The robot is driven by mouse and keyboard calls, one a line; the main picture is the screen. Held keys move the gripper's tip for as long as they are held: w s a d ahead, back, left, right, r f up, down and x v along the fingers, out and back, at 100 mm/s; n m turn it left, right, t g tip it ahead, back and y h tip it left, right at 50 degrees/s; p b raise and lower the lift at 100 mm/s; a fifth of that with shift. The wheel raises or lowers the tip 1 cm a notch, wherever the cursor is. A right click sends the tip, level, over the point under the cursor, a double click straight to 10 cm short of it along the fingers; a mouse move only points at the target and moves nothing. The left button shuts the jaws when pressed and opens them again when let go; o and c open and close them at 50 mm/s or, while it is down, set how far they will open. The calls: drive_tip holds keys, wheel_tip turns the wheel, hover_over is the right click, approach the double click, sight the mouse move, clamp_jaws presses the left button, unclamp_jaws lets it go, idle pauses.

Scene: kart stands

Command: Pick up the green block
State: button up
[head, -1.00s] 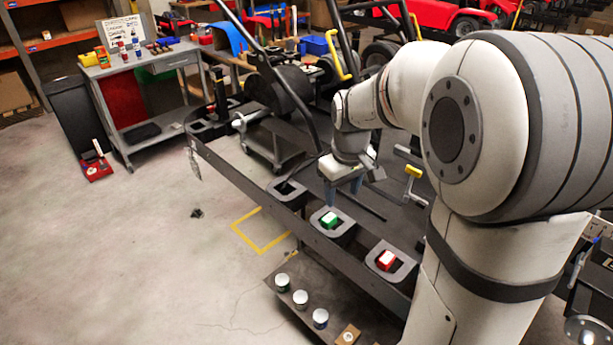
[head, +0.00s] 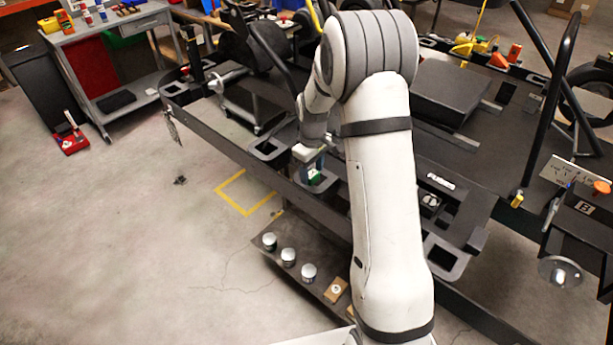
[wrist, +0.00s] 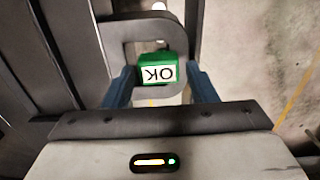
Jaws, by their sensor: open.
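The green block (wrist: 158,68) shows in the wrist view with a white label reading "OK", upside down in the picture. It is in or over a dark, rounded cutout holder (wrist: 125,40). My gripper (wrist: 161,76) is open, with one blue finger on each side of the block and a small gap at both sides. In the head view the green block (head: 315,177) is partly covered by my gripper (head: 311,170) at the dark rail. Whether the block touches the holder's floor cannot be told.
Several cans, such as one white-topped can (head: 288,256), stand on a low shelf (head: 325,290) below the rail. An empty square cutout (head: 267,149) lies left of the block. A grey cart (head: 105,60) stands at the back left. Floor at left is mostly clear.

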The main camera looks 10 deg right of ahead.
drive_tip(key=shift+f, duration=0.9)
drive_tip(key=shift+c, duration=0.2)
drive_tip(key=c, duration=0.7)
